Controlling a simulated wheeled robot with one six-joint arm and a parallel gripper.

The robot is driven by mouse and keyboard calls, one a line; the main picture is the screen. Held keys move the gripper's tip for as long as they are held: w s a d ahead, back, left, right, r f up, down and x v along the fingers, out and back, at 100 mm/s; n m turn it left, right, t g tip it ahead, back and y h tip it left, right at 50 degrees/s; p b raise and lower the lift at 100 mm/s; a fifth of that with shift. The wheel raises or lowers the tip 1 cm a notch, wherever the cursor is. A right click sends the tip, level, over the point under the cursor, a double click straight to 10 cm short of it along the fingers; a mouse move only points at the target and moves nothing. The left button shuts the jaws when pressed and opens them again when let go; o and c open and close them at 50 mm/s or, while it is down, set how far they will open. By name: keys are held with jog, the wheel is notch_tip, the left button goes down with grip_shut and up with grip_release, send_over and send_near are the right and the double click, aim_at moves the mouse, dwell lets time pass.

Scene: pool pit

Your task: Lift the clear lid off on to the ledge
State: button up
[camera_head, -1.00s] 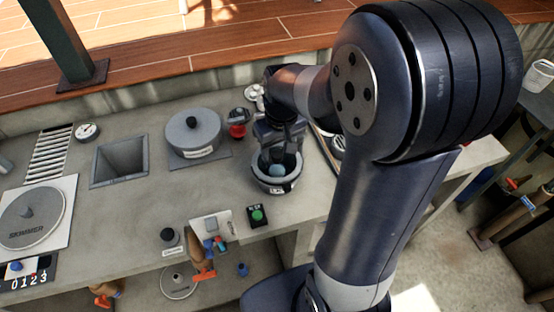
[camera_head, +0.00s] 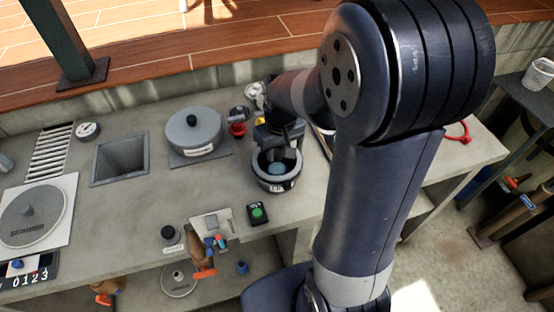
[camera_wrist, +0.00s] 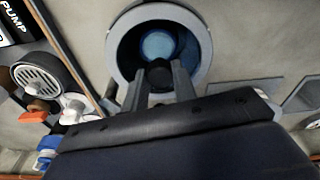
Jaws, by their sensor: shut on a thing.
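The pot (camera_head: 275,184) is a dark round body with a pale grey rim, standing on the concrete counter. It also shows from above in the wrist view (camera_wrist: 203,42). A blue disc shows in its mouth. The clear lid (camera_wrist: 185,48) is hard to make out against the pot's inside; I cannot tell whether it is seated or raised. My gripper (camera_wrist: 159,78) is over the near part of the pot's mouth, with its two fingers shut on a dark round knob (camera_wrist: 159,72). In the head view my gripper (camera_head: 277,152) is directly above the pot, partly hiding it.
A grey lidded canister (camera_head: 194,135) and a square basin (camera_head: 119,160) stand left of the pot. A red-based fitting (camera_head: 238,128) is close behind it. A green-button box (camera_head: 257,213) sits in front. A wooden deck (camera_head: 130,75) runs along the back above a low concrete wall.

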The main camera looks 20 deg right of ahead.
aim_at(277, 153)
grip_shut()
jog(key=shift+r, duration=0.1)
jog(key=shift+w+r, duration=0.1)
jog(key=shift+r, duration=0.3)
notch_tip(277, 153, up, 9)
jog(key=shift+b, duration=0.35)
